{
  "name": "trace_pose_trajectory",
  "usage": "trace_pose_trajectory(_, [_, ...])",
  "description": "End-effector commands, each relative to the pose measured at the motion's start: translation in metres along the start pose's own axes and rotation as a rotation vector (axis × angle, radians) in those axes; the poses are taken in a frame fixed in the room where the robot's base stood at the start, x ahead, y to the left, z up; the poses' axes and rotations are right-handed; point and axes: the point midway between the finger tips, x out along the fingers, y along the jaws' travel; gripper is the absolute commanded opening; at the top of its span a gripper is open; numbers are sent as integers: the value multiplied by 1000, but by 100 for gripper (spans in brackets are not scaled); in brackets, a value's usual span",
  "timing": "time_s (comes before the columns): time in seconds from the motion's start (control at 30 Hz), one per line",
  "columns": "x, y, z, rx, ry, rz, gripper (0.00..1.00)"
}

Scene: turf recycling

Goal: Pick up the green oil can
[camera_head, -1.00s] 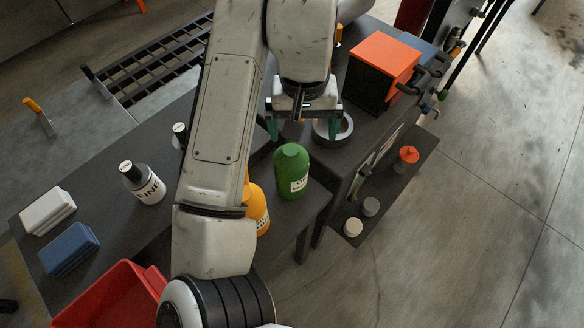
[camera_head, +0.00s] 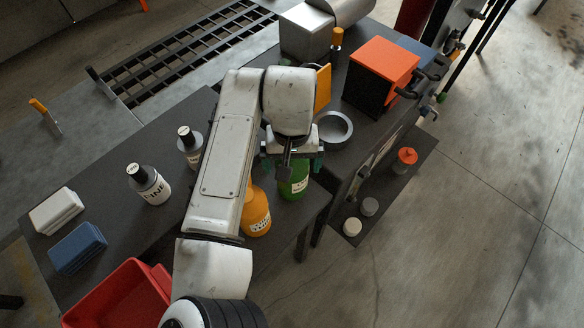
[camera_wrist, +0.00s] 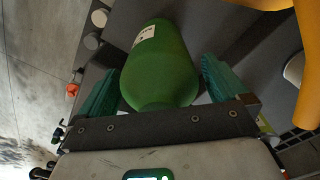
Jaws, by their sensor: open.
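The green oil can (camera_head: 293,187) stands upright near the front corner of the dark workbench, with a white label on its side. In the head view its top is hidden by my gripper (camera_head: 292,168), which is directly above it. In the wrist view the can (camera_wrist: 161,68) lies between the two teal fingers of my gripper (camera_wrist: 160,88). The fingers are spread, one on each side of the can. I cannot tell whether either finger touches it.
An orange bottle (camera_head: 256,212) stands close to the left of the can. A grey ring-shaped bowl (camera_head: 333,129) and an orange-topped black box (camera_head: 382,72) are behind. White bottles (camera_head: 149,184) and a red bin (camera_head: 118,298) are at left. A lower shelf (camera_head: 388,197) is at right.

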Motion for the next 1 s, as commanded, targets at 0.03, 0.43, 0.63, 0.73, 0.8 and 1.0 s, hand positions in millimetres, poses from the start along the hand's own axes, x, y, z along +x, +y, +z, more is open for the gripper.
trace_pose_trajectory(0.03, [3,0,0,0,-1,0,100])
trace_pose_trajectory(0.43, [6,0,0,1,1,0,88])
trace_pose_trajectory(0.63, [6,0,0,1,1,0,68])
trace_pose_trajectory(0.73, [6,0,0,1,1,0,59])
trace_pose_trajectory(0.8, [6,0,0,1,1,0,52])
trace_pose_trajectory(1.0, [6,0,0,1,1,0,33])
